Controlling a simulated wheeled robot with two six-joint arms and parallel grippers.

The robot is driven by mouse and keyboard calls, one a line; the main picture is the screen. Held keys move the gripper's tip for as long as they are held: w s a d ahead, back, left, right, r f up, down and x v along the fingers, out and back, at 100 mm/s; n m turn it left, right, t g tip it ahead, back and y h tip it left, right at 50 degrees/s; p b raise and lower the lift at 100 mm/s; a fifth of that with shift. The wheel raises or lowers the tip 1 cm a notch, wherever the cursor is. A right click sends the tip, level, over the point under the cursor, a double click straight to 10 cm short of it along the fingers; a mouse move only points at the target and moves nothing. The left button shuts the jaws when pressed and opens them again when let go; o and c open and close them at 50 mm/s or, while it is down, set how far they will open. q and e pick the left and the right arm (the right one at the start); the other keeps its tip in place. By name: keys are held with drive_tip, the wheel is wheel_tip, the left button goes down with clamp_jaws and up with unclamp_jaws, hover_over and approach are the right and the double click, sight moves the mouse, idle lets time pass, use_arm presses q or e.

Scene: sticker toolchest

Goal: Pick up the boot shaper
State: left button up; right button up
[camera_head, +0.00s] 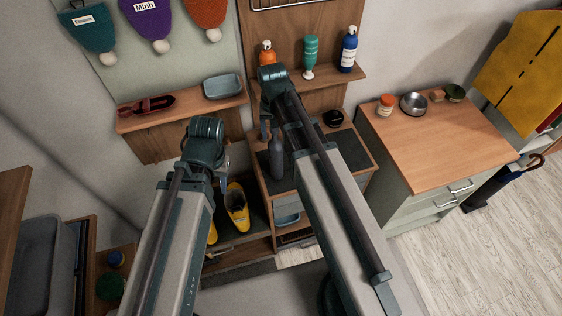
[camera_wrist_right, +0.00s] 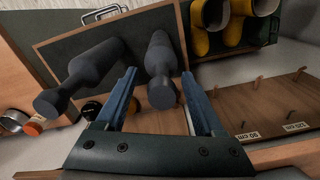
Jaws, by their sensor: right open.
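Two dark grey, bottle-shaped pieces that look like boot shapers stand on a dark-topped cabinet. One boot shaper (camera_wrist_right: 161,62) is between the spread fingers of my right gripper (camera_wrist_right: 158,76). The gripper is open, and I cannot tell whether a finger touches the shaper. The other boot shaper (camera_wrist_right: 88,72) is to the left, outside the fingers. In the head view one boot shaper (camera_head: 276,157) shows beside my right arm; the other is hidden there.
Yellow boots (camera_head: 237,207) stand in the low rack left of the cabinet (camera_head: 287,184). Several bottles stand on the upper shelf (camera_head: 338,78) above. A wooden-topped dresser (camera_head: 440,143) with tins stands right. A pegged board (camera_wrist_right: 270,105) lies right of my right gripper.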

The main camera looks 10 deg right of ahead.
drive_tip(key=shift+f, duration=0.5)
drive_tip(key=shift+r, duration=0.1)
drive_tip(key=shift+c, duration=0.2)
clamp_jaws()
idle(0.8)
